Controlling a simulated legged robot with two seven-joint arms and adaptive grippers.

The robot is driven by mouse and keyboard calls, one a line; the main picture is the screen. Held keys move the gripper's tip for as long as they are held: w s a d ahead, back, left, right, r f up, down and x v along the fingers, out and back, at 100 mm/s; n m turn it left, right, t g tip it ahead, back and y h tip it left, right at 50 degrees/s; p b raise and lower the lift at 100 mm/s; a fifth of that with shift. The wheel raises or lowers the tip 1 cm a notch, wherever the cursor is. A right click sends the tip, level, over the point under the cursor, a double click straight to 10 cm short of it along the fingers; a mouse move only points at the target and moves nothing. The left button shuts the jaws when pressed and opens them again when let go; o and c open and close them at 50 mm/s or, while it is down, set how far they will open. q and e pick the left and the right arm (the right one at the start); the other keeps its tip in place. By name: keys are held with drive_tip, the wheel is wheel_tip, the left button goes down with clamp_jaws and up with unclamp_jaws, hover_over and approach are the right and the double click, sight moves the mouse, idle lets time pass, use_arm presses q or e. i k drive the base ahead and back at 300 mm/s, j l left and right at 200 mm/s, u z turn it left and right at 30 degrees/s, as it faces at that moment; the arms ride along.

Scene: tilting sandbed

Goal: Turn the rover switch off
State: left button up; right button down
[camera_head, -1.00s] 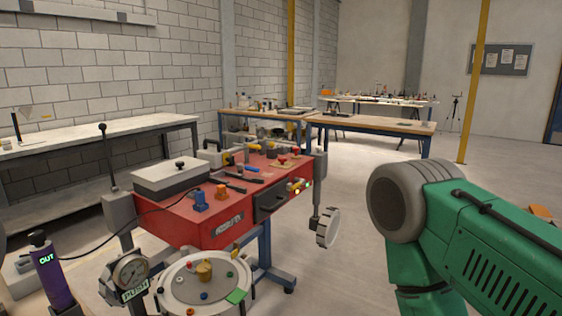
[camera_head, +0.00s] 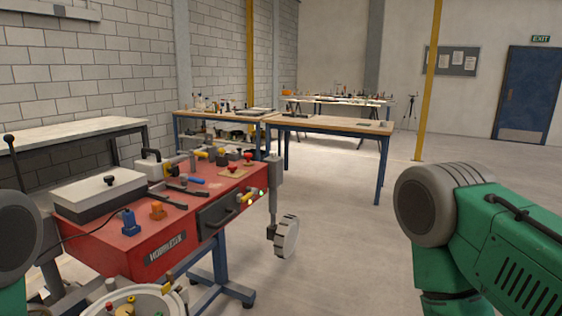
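The red rover-like body (camera_head: 120,252) stands at left centre on a blue stand, with a label on its front side. My green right arm shows at the lower right and a piece of my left arm at the left edge. Neither gripper is in view.
A grey lidded box (camera_head: 100,194), a blue part (camera_head: 129,222), an orange part (camera_head: 157,210) and several tools lie on the red top. A round tray (camera_head: 95,309) is cut off below. Wood-topped tables (camera_head: 330,125) stand behind. Floor to the right is clear.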

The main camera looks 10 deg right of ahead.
sight(232, 167)
drive_tip(key=i+l+z, duration=0.45)
drive_tip(key=i+z, duration=0.3)
drive_tip(key=i+l+z, duration=0.1)
drive_tip(key=i+z, duration=0.25)
